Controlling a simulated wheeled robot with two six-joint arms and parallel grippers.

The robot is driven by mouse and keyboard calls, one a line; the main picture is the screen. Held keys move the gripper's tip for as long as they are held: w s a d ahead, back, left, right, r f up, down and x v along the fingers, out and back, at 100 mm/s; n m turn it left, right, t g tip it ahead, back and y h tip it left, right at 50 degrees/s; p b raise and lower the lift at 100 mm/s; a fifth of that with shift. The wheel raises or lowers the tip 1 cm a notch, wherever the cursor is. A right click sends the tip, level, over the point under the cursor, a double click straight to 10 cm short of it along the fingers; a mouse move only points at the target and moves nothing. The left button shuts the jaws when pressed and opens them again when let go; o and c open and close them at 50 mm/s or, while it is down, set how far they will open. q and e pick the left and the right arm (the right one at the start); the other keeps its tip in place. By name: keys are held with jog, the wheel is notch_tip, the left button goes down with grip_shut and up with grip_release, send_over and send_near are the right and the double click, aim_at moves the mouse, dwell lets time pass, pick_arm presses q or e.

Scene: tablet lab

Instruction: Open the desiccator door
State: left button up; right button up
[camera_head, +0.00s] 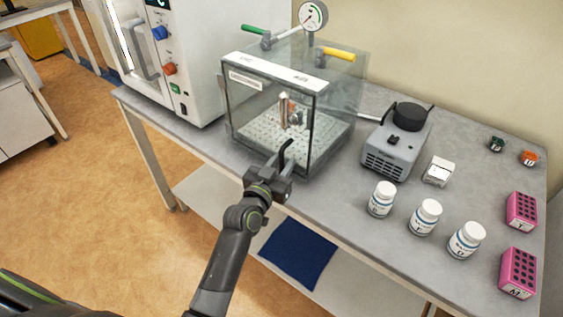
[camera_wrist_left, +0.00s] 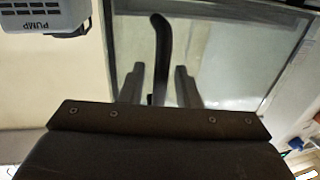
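The desiccator (camera_head: 262,130) is a clear box with a white label strip along its top front edge, standing on the grey bench. Its front door (camera_head: 246,100) appears shut. A dark curved handle (camera_head: 289,149) stands at the lower right of the front face; it also shows in the left wrist view (camera_wrist_left: 160,45). My left gripper (camera_head: 279,171) is at the front of the desiccator, low at this handle. In the left wrist view its two fingers (camera_wrist_left: 158,88) stand apart on either side of the handle, with gaps visible. Whether they touch it is not clear. My right gripper is not in view.
A grey pump (camera_head: 392,150) stands right of the desiccator, with a small white box (camera_head: 438,171) beside it. Several white bottles (camera_head: 425,217) and pink racks (camera_head: 518,272) are farther right. A white oven-like device (camera_head: 190,70) stands to the left. A gauge (camera_head: 312,15) and valves sit on top.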

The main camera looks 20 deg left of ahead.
pick_arm(q)
jog(key=shift+c, duration=0.4)
grip_shut()
